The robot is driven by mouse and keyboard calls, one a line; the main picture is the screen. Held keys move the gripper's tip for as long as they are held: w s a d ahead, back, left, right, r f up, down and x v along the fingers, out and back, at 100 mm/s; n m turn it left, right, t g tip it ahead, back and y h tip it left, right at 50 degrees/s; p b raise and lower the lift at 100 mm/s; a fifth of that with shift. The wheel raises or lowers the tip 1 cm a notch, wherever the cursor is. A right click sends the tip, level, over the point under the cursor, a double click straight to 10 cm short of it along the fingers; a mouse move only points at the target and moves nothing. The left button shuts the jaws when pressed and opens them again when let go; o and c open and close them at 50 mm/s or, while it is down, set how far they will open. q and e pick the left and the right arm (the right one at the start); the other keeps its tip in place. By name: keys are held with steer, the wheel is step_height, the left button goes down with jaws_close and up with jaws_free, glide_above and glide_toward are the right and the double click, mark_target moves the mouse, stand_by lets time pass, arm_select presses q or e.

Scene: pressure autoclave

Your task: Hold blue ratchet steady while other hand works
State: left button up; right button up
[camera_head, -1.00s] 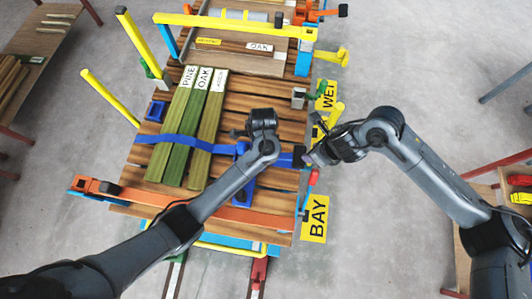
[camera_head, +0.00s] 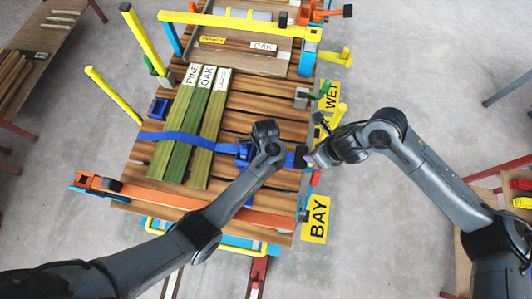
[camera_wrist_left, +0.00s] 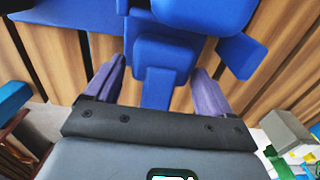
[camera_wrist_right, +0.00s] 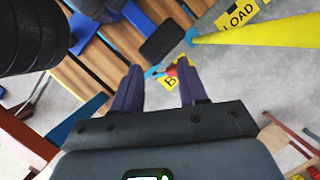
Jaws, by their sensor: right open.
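The blue ratchet (camera_head: 243,153) sits on the blue strap (camera_head: 185,138) on the slatted deck, partly hidden by my left arm in the head view. In the left wrist view the ratchet's blue block (camera_wrist_left: 162,54) lies between the fingers of my left gripper (camera_wrist_left: 156,84). The fingers are wide apart, with a gap at the left side; contact at the right side is unclear. My right gripper (camera_wrist_right: 158,84) is open and empty. In the head view it is at the deck's right edge, close to a dark blue piece (camera_head: 299,157).
Green boards (camera_head: 190,125) marked PINE and OAK lie under the strap. Yellow posts (camera_head: 112,95) rise at the left, and a yellow bar (camera_head: 240,24) crosses the back.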

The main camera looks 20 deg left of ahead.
arm_select(q)
steer(key=c, duration=1.4)
steer(key=shift+c, duration=0.2)
arm_select(e)
jaws_close()
step_height(320, 180, down, 4)
steer(key=s+m+g, duration=0.2)
steer(key=m+g, duration=0.1)
steer(key=m, duration=2)
steer(key=w+r+m, duration=0.1)
steer(key=w+a+m+h, duration=0.1)
steer(key=w+a+r+m+h, duration=0.1)
steer(key=w, duration=0.1)
steer(key=shift+w+r, duration=0.1)
steer(key=shift+r, duration=0.2)
steer(key=shift+w+a+r, duration=0.1)
steer(key=shift+w+r, duration=0.1)
steer(key=shift+r, duration=0.15)
steer(key=shift+f, duration=0.1)
